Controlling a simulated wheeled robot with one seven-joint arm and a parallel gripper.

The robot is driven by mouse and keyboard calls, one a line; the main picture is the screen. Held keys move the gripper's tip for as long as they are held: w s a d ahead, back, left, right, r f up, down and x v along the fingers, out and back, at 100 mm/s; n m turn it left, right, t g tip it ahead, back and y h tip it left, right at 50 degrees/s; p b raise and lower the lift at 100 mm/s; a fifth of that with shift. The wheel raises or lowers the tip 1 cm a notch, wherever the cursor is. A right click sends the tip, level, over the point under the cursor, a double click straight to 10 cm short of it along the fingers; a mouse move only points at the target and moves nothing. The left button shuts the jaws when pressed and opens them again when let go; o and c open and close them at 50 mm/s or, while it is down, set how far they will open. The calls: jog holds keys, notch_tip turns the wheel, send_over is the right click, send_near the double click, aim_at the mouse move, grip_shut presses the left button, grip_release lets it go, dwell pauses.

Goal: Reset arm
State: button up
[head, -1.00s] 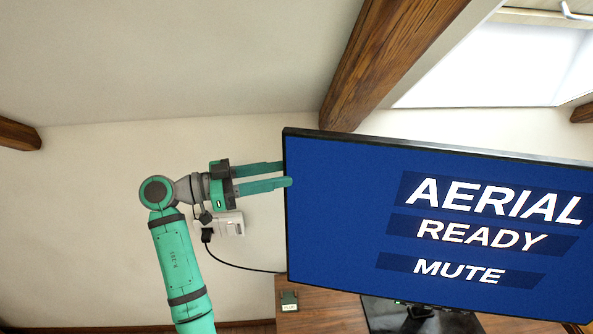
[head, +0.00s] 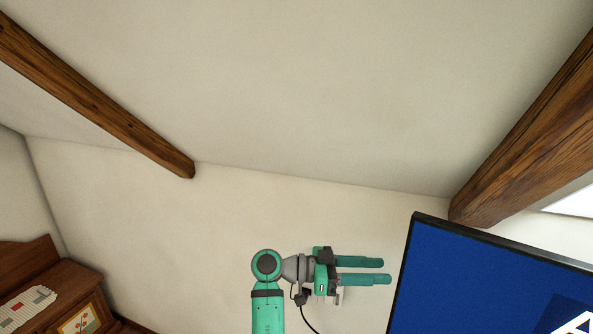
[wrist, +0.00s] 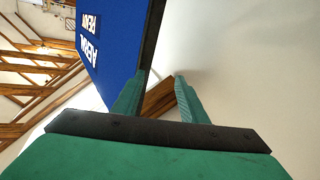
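My gripper (head: 386,271) is in the lower middle of the head view, with its two teal fingers pointing right toward the screen. The fingers are parallel with a gap between them, and nothing is held. In the wrist view my gripper (wrist: 157,78) also shows its two fingers apart, with only a wooden beam and wall seen between them. My teal arm rises from the bottom edge of the head view.
A television (head: 450,275) with a blue screen stands right of my fingers; it also shows in the wrist view (wrist: 112,40). Wooden beams (head: 95,95) cross the sloped ceiling. A wooden cabinet (head: 75,295) is at lower left. Plain wall (head: 180,240) lies between.

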notch_tip(320, 180, down, 23)
jog(key=n+t+y, duration=0.3)
jog(key=n+t, duration=0.5)
jog(key=n, duration=0.1)
jog(key=s+a+f+n+t+y, duration=0.2)
jog(key=s+a+f+n+y, duration=0.15)
jog(key=s+f, duration=0.35)
jog(key=s+a+f+n+t+y, duration=0.25)
jog(key=s+a+f+n, duration=0.2)
jog(key=f, duration=0.45)
jog(key=s+a+f+n+t+y, duration=0.1)
jog(key=s+a+y, duration=0.25)
jog(key=s, duration=0.65)
jog(key=s+a+n+t+y, duration=0.1)
jog(key=s+a+y, duration=0.3)
jog(key=s, duration=0.5)
jog(key=s+a+r+m+t, duration=0.1)
jog(key=s+a+r, duration=0.1)
jog(key=s+r, duration=0.5)
jog(key=s+a+r+m+t, duration=0.1)
jog(key=s+a+r, duration=0.1)
jog(key=s+r, duration=0.4)
jog(key=shift+s+a+r, duration=0.3)
jog(key=shift+s+r, duration=0.05)
jog(key=shift+s, duration=0.45)
